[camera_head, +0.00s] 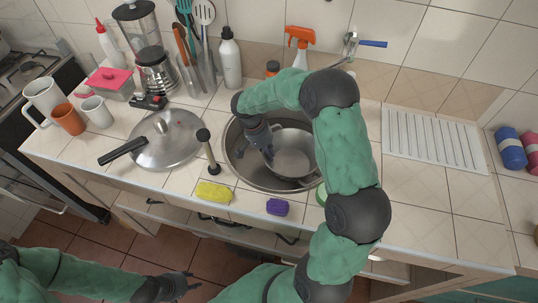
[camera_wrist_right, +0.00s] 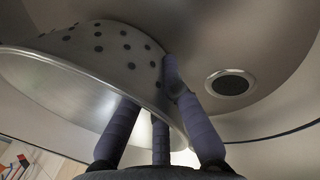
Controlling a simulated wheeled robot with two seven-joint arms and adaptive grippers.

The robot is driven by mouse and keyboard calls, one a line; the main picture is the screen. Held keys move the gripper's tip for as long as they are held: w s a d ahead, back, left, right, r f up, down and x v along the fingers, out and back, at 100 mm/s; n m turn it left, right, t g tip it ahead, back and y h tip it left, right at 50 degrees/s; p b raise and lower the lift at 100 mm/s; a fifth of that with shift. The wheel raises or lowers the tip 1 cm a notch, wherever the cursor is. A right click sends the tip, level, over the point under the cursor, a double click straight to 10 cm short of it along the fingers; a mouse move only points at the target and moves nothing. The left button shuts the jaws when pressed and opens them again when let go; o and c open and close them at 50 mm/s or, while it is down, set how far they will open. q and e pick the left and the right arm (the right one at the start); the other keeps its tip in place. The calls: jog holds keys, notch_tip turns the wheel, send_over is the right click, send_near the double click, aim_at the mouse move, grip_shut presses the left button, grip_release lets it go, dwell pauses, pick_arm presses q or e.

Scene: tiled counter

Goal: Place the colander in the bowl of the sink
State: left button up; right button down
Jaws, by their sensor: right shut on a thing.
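The metal colander (camera_head: 293,153) is inside the round sink bowl (camera_head: 236,165), toward its right side. My right gripper (camera_head: 266,150) reaches down into the bowl and is shut on the left side of the colander. In the right wrist view, the fingers of my right gripper (camera_wrist_right: 165,115) are at the rim and wall of the perforated colander (camera_wrist_right: 125,62), and the dark drain (camera_wrist_right: 231,83) shows beside it. Whether the colander touches the sink floor is unclear. My left gripper (camera_head: 188,284) is open and empty, low in front of the counter.
A yellow sponge (camera_head: 213,192) and a purple sponge (camera_head: 277,207) lie at the front edge. A faucet (camera_head: 350,46) and an orange-topped spray bottle (camera_head: 300,42) are behind; a white drainboard (camera_head: 432,139) is right.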

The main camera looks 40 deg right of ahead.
jog(key=shift+r, duration=0.1)
jog(key=c, duration=1.4)
grip_release()
jog(key=shift+f, duration=0.2)
jog(key=shift+r, duration=0.1)
jog(key=shift+r, duration=0.3)
jog(key=p+v, duration=0.4)
jog(key=v, duration=0.7)
jog(key=shift+r, duration=0.25)
jog(key=shift+w, duration=0.1)
